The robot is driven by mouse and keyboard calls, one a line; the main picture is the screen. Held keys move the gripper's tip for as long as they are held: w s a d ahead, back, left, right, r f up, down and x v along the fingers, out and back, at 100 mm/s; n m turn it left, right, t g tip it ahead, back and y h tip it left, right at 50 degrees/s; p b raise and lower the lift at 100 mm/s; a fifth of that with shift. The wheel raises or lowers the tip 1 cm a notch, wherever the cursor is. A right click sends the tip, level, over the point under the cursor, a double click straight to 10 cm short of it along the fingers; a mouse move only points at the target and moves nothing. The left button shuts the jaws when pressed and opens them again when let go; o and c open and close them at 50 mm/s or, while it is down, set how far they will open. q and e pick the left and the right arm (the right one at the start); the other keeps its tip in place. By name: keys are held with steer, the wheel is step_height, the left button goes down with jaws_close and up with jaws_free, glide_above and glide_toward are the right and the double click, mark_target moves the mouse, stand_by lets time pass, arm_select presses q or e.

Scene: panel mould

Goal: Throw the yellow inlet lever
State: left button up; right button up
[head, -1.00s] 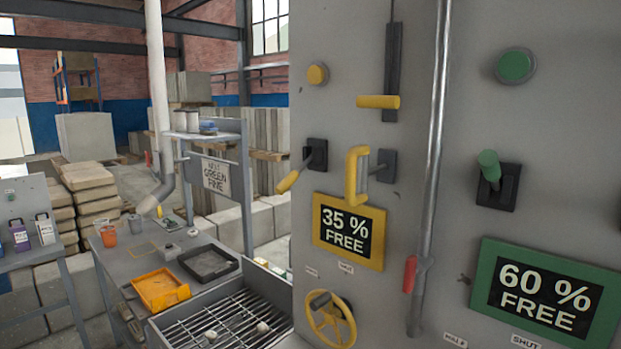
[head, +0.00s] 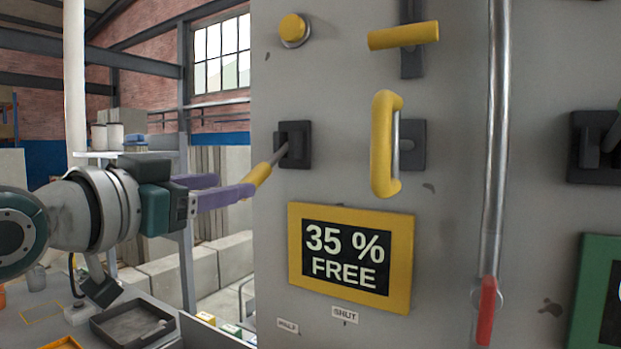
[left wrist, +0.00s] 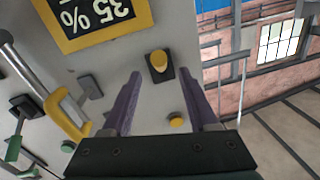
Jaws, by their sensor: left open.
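The lever with the yellow grip (head: 258,176) comes out of a black mount (head: 293,146) on the grey panel and slants down to the left. My left gripper (head: 234,188) comes in from the left with its purple fingers open at the grip's outer end. In the left wrist view the yellow grip (left wrist: 159,62) shows end-on against its dark mount, between and just beyond the open fingertips (left wrist: 160,75). The fingers look apart from it, though contact is hard to tell. My right gripper is not in view.
A yellow D-shaped handle (head: 382,145) stands right of the lever. A yellow button (head: 292,28) and T-handle (head: 403,36) are above. A yellow-framed sign (head: 350,257) reads "35 % FREE". A metal pipe (head: 495,150) runs farther right. A black tray (head: 132,326) lies on the bench.

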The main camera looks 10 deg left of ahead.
mark_target(245, 181)
arm_select(q)
steer(key=p+x, duration=0.1)
steer(key=x, duration=0.4)
steer(key=shift+w+d, duration=0.1)
steer(key=shift+w+d+p, duration=0.15)
steer(key=shift+w+p, duration=0.2)
steer(key=shift+w, duration=0.4)
jaws_close()
stand_by(0.8)
